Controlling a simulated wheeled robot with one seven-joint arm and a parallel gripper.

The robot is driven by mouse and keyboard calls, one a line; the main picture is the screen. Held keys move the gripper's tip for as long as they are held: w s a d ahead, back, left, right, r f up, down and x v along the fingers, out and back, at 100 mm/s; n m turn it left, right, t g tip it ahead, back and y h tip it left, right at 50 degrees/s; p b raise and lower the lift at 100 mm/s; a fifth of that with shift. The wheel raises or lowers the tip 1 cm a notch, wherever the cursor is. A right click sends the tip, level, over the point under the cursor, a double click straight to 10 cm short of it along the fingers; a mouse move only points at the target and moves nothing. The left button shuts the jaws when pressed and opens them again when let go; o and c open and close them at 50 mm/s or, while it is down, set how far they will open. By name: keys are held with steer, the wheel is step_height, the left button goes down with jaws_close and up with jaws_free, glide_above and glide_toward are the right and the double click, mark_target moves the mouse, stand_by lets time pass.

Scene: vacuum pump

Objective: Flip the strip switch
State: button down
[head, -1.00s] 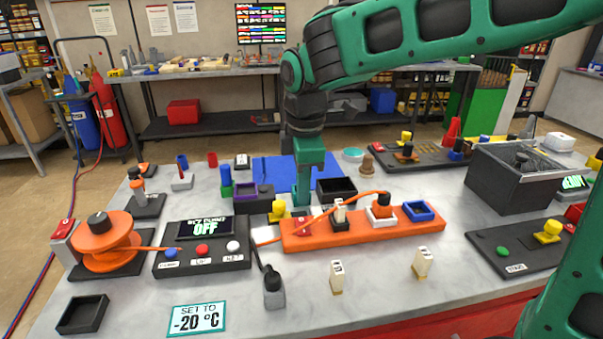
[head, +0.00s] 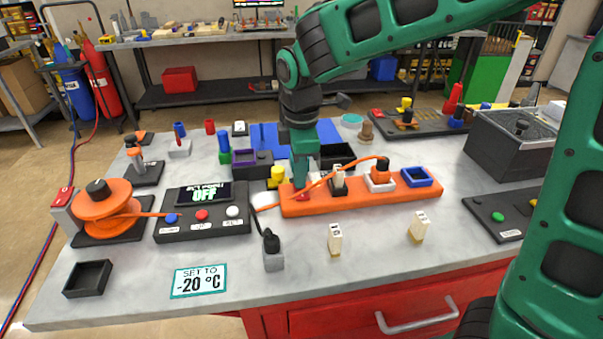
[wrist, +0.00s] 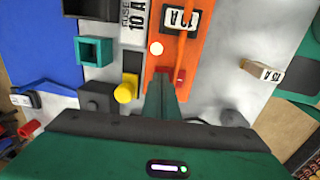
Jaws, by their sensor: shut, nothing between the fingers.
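The orange power strip (head: 345,201) lies across the middle of the table, and also shows in the wrist view (wrist: 165,52). Its red switch (head: 303,196) is at the strip's left end, partly hidden by my gripper; in the wrist view the switch (wrist: 180,76) shows just right of the fingertips. My gripper (head: 300,184) is shut and empty, pointing down at this end of the strip, with its tips (wrist: 163,82) very close to the switch. I cannot tell whether they touch it, or which way the switch is tilted.
A yellow knob (head: 276,176) stands close by on the left. The dark control box (head: 204,212) with its display reading OFF is further left. Two pale fuses (head: 335,238) stand in front.

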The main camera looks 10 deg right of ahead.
mark_target(304, 196)
steer(key=shift+w+d+f, duration=0.1)
steer(key=shift+d, duration=0.1)
steer(key=shift+s, duration=0.85)
steer(key=shift+a, duration=0.1)
steer(key=shift+r, duration=0.3)
step_height(304, 196, up, 14)
steer(key=s, duration=0.1)
steer(key=shift+s+f, duration=0.2)
steer(key=shift+s, duration=0.05)
